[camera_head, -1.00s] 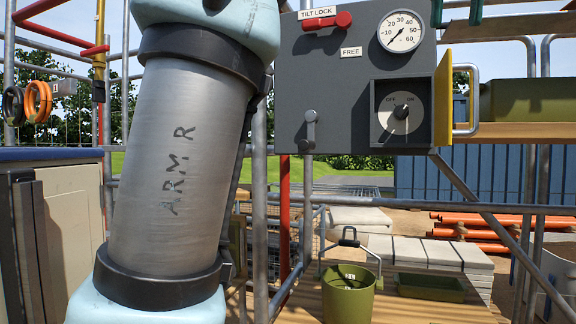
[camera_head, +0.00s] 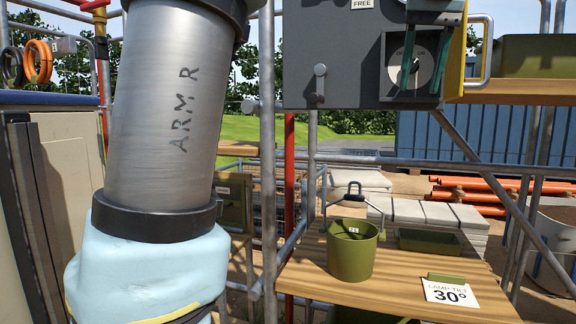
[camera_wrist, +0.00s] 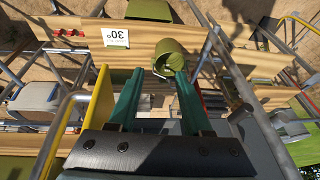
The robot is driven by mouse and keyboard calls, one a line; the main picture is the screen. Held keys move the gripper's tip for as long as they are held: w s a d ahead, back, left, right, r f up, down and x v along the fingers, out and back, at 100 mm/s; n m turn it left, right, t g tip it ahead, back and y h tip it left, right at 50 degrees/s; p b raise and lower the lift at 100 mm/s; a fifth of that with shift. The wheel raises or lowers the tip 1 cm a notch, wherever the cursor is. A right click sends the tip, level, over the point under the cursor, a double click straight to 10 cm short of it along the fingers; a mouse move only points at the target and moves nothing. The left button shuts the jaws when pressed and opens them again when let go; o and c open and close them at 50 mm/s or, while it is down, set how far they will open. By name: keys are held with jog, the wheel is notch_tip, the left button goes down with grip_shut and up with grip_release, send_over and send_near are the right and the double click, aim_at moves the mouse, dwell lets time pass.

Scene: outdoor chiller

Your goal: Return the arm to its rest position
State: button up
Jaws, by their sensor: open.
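My arm, marked "ARM R" (camera_head: 185,110), stands almost upright at the left of the head view. My gripper (camera_head: 421,86) hangs at the top of that view, its two green fingers apart and pointing down. They overlap the dial (camera_head: 396,70) on the grey control box (camera_head: 335,70) in the picture; whether they touch it I cannot tell. In the wrist view my gripper (camera_wrist: 158,76) is open, with nothing between the fingers. The olive pot (camera_wrist: 172,45) shows beyond the fingertips, well below. The rest of my arm toward the gripper is out of the head view.
A wooden shelf (camera_head: 400,295) holds the olive pot (camera_head: 352,255) and a "LAMP TILT 30°" card (camera_head: 450,293). Scaffold poles (camera_head: 267,150) and a red pole (camera_head: 289,170) stand beside my arm. A yellow panel and a metal handle (camera_head: 487,50) edge the box's right side.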

jog(key=w+a+f+g+b, duration=0.1)
jog(key=w+a+f, duration=0.3)
jog(key=f, duration=0.5)
jog(key=w+a+f, duration=0.1)
jog(key=a+f, duration=0.5)
jog(key=f, duration=0.2)
jog(key=w+a+f+g+b, duration=0.1)
jog(key=w+a+f, duration=0.25)
jog(key=f, duration=0.55)
jog(key=s+a+f+n, duration=0.1)
jog(key=s+a+f, duration=0.4)
jog(key=a+f, duration=0.3)
jog(key=s+a+f+n+b, duration=0.1)
jog(key=s+a+f, duration=0.3)
jog(key=a+f, duration=0.4)
notch_tip(320, 180, down, 2)
jog(key=shift+s+f, duration=0.1)
jog(key=shift+s, duration=0.3)
jog(key=shift+w+a, duration=0.1)
jog(key=shift+a, duration=0.05)
